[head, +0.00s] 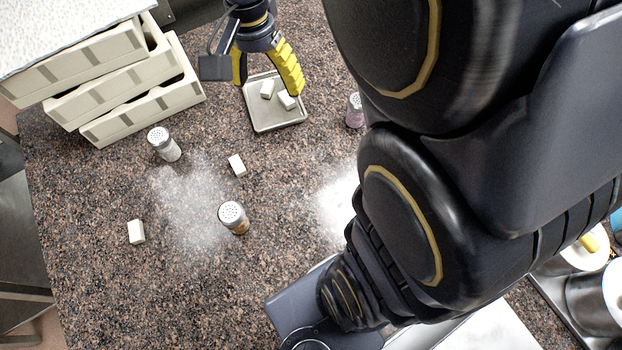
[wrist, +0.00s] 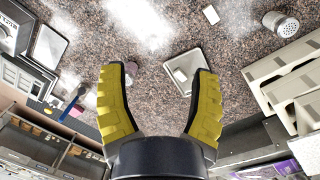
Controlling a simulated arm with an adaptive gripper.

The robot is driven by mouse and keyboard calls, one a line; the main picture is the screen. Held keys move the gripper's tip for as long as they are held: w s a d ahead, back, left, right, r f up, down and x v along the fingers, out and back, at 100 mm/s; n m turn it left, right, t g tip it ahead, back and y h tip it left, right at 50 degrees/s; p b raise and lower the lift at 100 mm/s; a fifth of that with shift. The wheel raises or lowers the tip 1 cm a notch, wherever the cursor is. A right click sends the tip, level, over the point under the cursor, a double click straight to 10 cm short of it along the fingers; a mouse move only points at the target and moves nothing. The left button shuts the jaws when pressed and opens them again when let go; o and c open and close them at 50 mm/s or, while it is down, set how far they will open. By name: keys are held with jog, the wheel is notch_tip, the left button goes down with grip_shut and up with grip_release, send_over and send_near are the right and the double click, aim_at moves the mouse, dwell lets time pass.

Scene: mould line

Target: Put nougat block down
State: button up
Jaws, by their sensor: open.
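Two white nougat blocks (head: 267,88) (head: 286,100) lie in a small metal tray (head: 262,127) at the top middle of the head view. Two more white blocks (head: 237,165) (head: 136,231) lie apart on the speckled counter. My gripper (head: 268,85) has yellow fingers, spread apart with nothing seen between them. In the head view it overlaps the tray's upper part; I cannot tell its height exactly. In the wrist view my gripper (wrist: 157,68) is wide open, and the tray (wrist: 180,58) is partly hidden by the right finger.
Shakers (head: 164,143) (head: 234,217) (head: 355,110) stand on the counter (head: 90,290) among patches of white powder (head: 190,200). Stacked cream moulds (head: 145,110) stand at the upper left. My arm hides much of the right side. The lower left counter is mostly clear.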

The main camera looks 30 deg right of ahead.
jog(key=s+a+n, duration=0.3)
jog(key=s+n, duration=0.7)
jog(key=s, duration=0.6)
jog(key=shift+s+a+r, duration=0.15)
jog(key=shift+s+r, duration=0.05)
jog(key=o, duration=0.4)
jog(key=shift+w, duration=0.15)
jog(key=m+t, duration=0.1)
jog(key=m, duration=1.7)
send_over(237, 164)
jog(key=f, duration=2.2)
jog(key=shift+w+a+f, duration=0.1)
jog(key=shift+w+f, duration=0.2)
jog(key=shift+f, duration=1.45)
jog(key=shift+s+f, duration=0.15)
jog(key=shift+f, duration=1.2)
jog(key=shift+s+f, duration=0.15)
jog(key=shift+f, duration=1.15)
